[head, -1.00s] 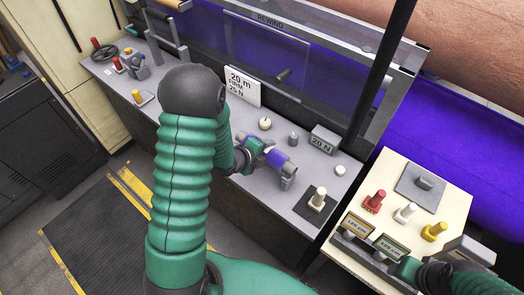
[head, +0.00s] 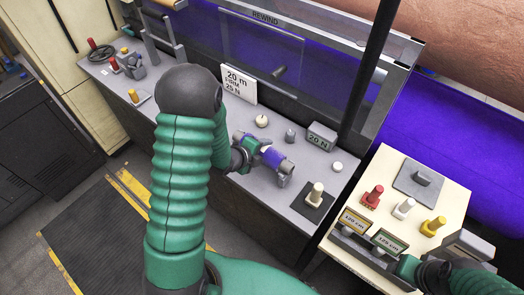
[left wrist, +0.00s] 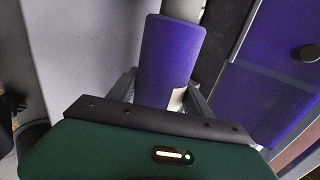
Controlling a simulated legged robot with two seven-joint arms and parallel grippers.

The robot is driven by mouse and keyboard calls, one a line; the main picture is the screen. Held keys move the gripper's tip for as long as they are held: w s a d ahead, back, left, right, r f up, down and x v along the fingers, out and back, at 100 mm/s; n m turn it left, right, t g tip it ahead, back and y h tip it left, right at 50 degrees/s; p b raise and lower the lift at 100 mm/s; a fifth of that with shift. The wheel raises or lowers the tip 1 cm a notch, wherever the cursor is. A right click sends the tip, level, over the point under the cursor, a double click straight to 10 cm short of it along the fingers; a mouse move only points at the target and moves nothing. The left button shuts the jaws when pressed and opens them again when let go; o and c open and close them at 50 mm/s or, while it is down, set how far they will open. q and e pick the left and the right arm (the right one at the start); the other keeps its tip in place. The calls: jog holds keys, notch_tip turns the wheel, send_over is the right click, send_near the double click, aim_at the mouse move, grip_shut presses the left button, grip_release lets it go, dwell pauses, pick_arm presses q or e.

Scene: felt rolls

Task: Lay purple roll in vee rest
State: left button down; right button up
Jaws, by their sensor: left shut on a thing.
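The purple roll (head: 272,157) has a pale grey core that sticks out past the felt. It fills the upper middle of the left wrist view (left wrist: 168,60). My left gripper (head: 254,145) is shut on the roll, with its fingers on either side, over the grey bench. A small grey piece (head: 284,180) shows under the roll's right end; I cannot tell if it is the vee rest or whether the roll touches it. My right arm enters at the lower right; its green end (head: 408,267) shows, but its fingers do not.
The grey bench (head: 230,185) carries a white sign (head: 240,86), a cream knob (head: 262,121), a 20 N block (head: 320,137) and a peg on a dark plate (head: 315,197). A cream side table (head: 385,170) holds coloured pegs.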

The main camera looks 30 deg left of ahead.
pick_arm(q)
jog(key=shift+a, duration=0.25)
jog(key=c, duration=0.7)
grip_release()
jog(key=shift+a+f, duration=0.1)
jog(key=shift+a, duration=0.1)
jog(key=o, duration=0.3)
jog(key=shift+a+f, duration=0.1)
jog(key=shift+a, duration=0.1)
jog(key=shift+d, duration=0.45)
jog(key=shift+s+r, duration=0.25)
jog(key=shift+r, duration=0.15)
jog(key=p+v, duration=1.6)
jog(key=p, duration=0.1)
jog(key=shift+a, duration=0.15)
pick_arm(e)
jog(key=w+v, duration=0.2)
jog(key=v, duration=0.6)
jog(key=w+r+v, duration=0.1)
jog(key=v, duration=0.8)
jog(key=shift+w+a, duration=0.35)
jog(key=shift+a, duration=0.1)
